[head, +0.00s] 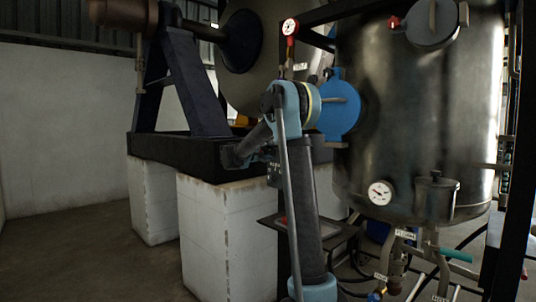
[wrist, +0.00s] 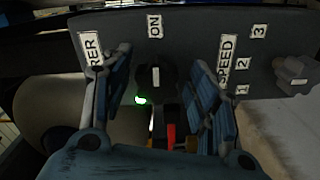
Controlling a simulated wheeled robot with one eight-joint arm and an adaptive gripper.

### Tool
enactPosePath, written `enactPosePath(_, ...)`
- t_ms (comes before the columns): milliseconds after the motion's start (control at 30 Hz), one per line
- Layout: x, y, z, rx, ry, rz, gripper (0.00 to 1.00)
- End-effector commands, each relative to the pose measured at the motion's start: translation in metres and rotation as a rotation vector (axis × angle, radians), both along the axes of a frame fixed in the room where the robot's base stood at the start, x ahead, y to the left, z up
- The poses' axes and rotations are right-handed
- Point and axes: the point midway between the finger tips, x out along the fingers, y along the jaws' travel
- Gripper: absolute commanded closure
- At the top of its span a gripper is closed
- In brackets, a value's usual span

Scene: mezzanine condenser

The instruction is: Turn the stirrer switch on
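In the wrist view, the switch panel (wrist: 195,40) is grey with white labels: one ending in "RER", partly covered by my finger, then "ON" and "SPEED". A black knob (wrist: 156,77) with a white upright mark sits below "ON", and its mark points towards that label. A bright green light (wrist: 141,99) shows at the knob's lower left. My gripper (wrist: 160,70) is open, with one blue-padded finger on each side of the knob and visible gaps between. In the head view, my gripper (head: 264,155) is small and dark in front of the black frame; the knob cannot be made out there.
A second knob (wrist: 293,72), grey, is at the panel's right near "1", "2", "3". A red and black part (wrist: 168,130) lies below the stirrer knob. In the head view, a large metal vessel (head: 415,120) stands right, and white blocks (head: 228,230) carry the frame. Left floor is clear.

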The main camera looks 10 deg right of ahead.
Motion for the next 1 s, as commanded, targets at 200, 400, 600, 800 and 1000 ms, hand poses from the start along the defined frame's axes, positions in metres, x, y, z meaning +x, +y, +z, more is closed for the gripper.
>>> enactPosePath(200, 0.000, 0.001, 0.001, -0.002, 0.000, 0.002, 0.43)
enactPosePath(400, -0.003, 0.007, 0.002, -0.004, 0.000, 0.003, 0.43)
enactPosePath(600, -0.021, 0.032, 0.001, -0.003, 0.000, 0.006, 0.43)
enactPosePath(800, -0.044, 0.064, 0.001, -0.002, 0.001, 0.006, 0.43)
enactPosePath(1000, -0.062, 0.087, 0.000, -0.002, 0.001, 0.004, 0.43)
